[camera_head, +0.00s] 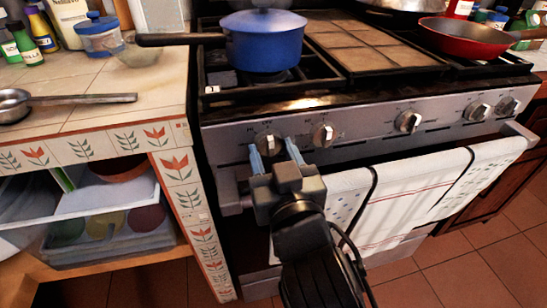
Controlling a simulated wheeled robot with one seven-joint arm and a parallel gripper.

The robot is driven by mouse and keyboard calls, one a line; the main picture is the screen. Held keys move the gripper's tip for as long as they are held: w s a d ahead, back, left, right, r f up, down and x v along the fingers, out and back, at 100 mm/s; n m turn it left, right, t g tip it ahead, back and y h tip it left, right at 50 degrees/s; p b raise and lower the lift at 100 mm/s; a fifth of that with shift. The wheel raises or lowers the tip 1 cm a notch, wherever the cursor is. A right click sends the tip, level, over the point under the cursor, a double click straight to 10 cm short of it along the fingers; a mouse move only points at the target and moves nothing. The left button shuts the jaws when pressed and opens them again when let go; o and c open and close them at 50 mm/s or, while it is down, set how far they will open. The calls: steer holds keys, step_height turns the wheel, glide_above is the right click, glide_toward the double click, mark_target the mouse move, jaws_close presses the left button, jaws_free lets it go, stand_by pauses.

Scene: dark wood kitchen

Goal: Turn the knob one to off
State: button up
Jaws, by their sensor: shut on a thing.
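The stove's leftmost knob (267,142) is on the grey front panel (365,134), below the blue pot. It looks like knob one, though I cannot read a number. My gripper (273,149) reaches it from the front, with one pale blue finger on each side. It is shut on this knob. The knob's pointer and its setting are too small to tell. The other knobs, such as the second one (323,134) and the third one (408,121), sit apart to the right.
A blue pot (264,44) stands on the left burner, its handle over the tiled counter (150,80). A red pan (465,38) is at the right. Towels (400,200) hang on the oven handle close to my arm. A metal pan (14,103) lies on the counter.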

steer(key=shift+f+m, duration=0.1)
steer(key=shift+m, duration=0.2)
steer(key=o, duration=1)
steer(key=shift+v, duration=3.9)
